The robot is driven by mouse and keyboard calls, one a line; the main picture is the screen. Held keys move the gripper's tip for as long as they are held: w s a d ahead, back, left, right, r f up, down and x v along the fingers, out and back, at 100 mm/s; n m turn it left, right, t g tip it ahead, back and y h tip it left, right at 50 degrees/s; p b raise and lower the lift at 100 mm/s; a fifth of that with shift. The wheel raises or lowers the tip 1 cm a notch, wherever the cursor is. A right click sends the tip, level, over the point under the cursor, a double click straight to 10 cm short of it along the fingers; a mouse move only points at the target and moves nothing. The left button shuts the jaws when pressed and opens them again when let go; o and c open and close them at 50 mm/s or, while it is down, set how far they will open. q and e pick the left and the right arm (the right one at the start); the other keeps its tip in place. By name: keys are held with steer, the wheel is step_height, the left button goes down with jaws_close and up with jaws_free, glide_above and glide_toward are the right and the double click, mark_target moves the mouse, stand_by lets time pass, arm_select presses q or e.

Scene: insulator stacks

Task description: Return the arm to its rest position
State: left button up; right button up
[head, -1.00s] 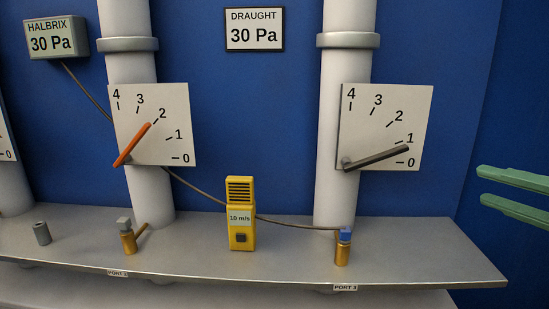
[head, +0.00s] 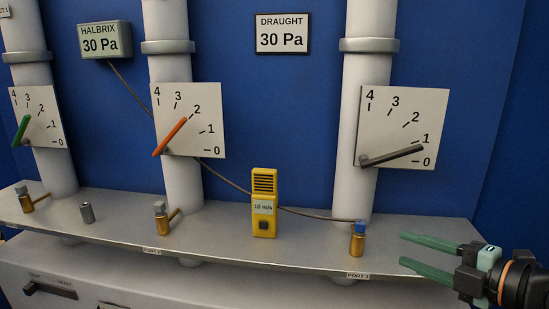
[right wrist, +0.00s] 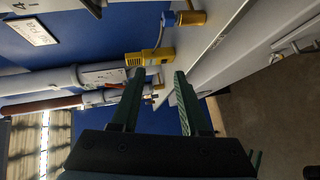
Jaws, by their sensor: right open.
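My right gripper (head: 402,249) is at the right of the head view, with its two green fingers apart and nothing between them. Its fingers point left toward the brass port fitting with a blue cap (head: 357,238) and stay clear of it. In the right wrist view the green fingers (right wrist: 156,75) are also spread and empty. The blue-and-brass fitting (right wrist: 184,18) shows beyond them near the top.
A grey shelf (head: 310,242) runs below three white pipes with dial plates. A cable runs from the Halbrix box (head: 105,41) to the blue-capped fitting.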

steer(key=s+a+f+m+p, duration=0.1)
steer(key=a+f+m, duration=0.3)
steer(key=f, duration=0.7)
steer(key=s+a+f+m, duration=0.1)
steer(key=a+f+m, duration=0.2)
steer(key=f+m, duration=0.55)
steer(key=s+a+f+m+g+h, duration=0.1)
steer(key=s+f+m, duration=0.3)
steer(key=s+f, duration=0.4)
steer(key=s+a+f+m+g+h+p, duration=0.1)
steer(key=s+a+f+m+g+h, duration=0.1)
steer(key=s+f, duration=0.6)
step_height(320, 180, down, 5)
steer(key=shift+a+f+m+g+h, duration=0.2)
steer(key=shift+m+g+h, duration=0.3)
steer(key=shift+m+h, duration=0.55)
steer(key=shift+w, duration=0.1)
